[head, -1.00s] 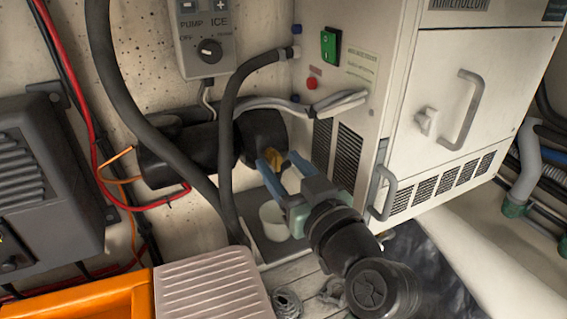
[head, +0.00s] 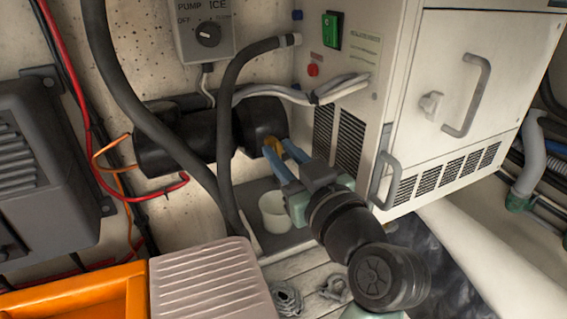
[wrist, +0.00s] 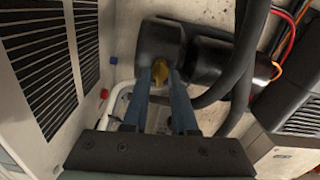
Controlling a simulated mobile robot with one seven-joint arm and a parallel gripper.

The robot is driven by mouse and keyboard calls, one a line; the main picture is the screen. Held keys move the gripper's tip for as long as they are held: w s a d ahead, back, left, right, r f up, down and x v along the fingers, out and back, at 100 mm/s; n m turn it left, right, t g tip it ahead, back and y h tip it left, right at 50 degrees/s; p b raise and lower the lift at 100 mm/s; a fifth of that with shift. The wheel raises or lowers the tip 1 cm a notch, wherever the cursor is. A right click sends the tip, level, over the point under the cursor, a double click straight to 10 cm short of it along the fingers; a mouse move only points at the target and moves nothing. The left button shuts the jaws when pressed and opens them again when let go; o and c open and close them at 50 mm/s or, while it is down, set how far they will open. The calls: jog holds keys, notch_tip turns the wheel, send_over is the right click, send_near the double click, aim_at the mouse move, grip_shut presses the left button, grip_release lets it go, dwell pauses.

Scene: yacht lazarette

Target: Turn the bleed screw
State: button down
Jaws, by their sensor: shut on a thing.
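The bleed screw is a small yellow-brass piece (head: 271,145) on the right end of the black pump (head: 262,121) mounted low on the back wall. It also shows in the wrist view (wrist: 160,73), below the black pump head (wrist: 158,42). My gripper (head: 276,150) has its two blue fingers on either side of the screw and is shut on it. In the wrist view the fingertips (wrist: 160,76) meet the screw's sides, partly hiding it.
The white ice maker (head: 462,90) stands close on the right. Black hoses (head: 227,150) hang in front of the pump. A white cup (head: 273,214) stands in a grey tray (head: 258,194) below. An orange box (head: 80,292) and a ribbed pale lid (head: 212,285) fill the front left.

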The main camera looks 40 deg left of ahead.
jog(key=shift+f+n+b, duration=0.2)
jog(key=shift+n+b, duration=6.7)
jog(key=shift+n, duration=1.7)
jog(key=shift+f+n+b, duration=0.2)
jog(key=shift+n+b, duration=6.65)
jog(key=shift+n, duration=1.75)
jog(key=c, duration=0.7)
grip_release()
